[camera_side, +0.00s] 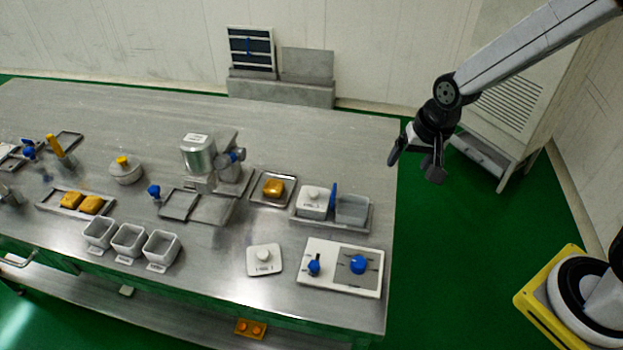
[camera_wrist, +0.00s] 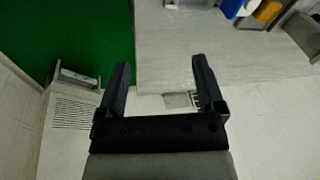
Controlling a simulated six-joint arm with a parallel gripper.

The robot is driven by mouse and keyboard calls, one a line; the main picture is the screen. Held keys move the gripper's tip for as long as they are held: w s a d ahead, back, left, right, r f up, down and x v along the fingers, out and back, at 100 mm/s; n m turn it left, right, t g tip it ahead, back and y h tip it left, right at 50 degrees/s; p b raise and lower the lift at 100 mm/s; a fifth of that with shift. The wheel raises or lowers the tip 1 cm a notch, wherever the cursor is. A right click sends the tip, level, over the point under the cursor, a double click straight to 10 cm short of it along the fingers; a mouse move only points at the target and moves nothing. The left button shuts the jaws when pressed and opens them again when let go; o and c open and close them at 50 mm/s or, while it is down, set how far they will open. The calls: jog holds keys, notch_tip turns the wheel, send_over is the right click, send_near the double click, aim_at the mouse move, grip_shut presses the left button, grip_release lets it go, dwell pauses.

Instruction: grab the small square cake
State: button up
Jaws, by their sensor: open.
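A small golden-brown square cake (camera_side: 273,187) sits alone on a small square metal tray (camera_side: 288,200) on the steel table. Two more golden cakes (camera_side: 71,200) (camera_side: 90,204) lie side by side on a longer tray (camera_side: 50,208) at the left of the table. My gripper (camera_side: 416,168) is open and empty, up beyond the table's right edge, well apart from the cakes. In the wrist view its two dark fingers (camera_wrist: 161,64) stand wide apart with nothing between them. An orange-yellow thing (camera_wrist: 268,10) is cut off at the top there; I cannot tell what it is.
Right of the lone cake stands a tray with a white lidded box (camera_side: 313,203) and a grey bin (camera_side: 352,210). A metal machine (camera_side: 198,155) stands to its left. A control panel (camera_side: 340,267) with blue knobs and a white lid (camera_side: 264,260) lie in front.

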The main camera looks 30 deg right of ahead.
jog(key=w+a+f+m+y, duration=0.1)
jog(key=w+a+f+m, duration=0.15)
jog(key=w+m, duration=0.3)
jog(key=w+a+f+m, duration=0.1)
jog(key=w+a+m, duration=0.3)
jog(key=w+m, duration=0.15)
jog(key=m+y, duration=0.1)
jog(key=m, duration=0.8)
send_near(273, 185)
jog(key=shift+s+d+f, duration=0.25)
jog(key=shift+d+f, duration=0.3)
jog(key=shift+d, duration=0.05)
jog(key=shift+w+a+f+m, duration=0.25)
jog(key=shift+a+m, duration=0.1)
jog(key=shift+m, duration=0.35)
jog(key=shift+f, duration=0.1)
jog(key=shift+x, duration=1.2)
jog(key=shift+w+a, duration=0.1)
jog(key=shift+a, duration=0.05)
jog(key=shift+a+x, duration=0.1)
jog(key=shift+x, duration=1.15)
jog(key=shift+a+x, duration=0.15)
jog(key=shift+x, duration=1.15)
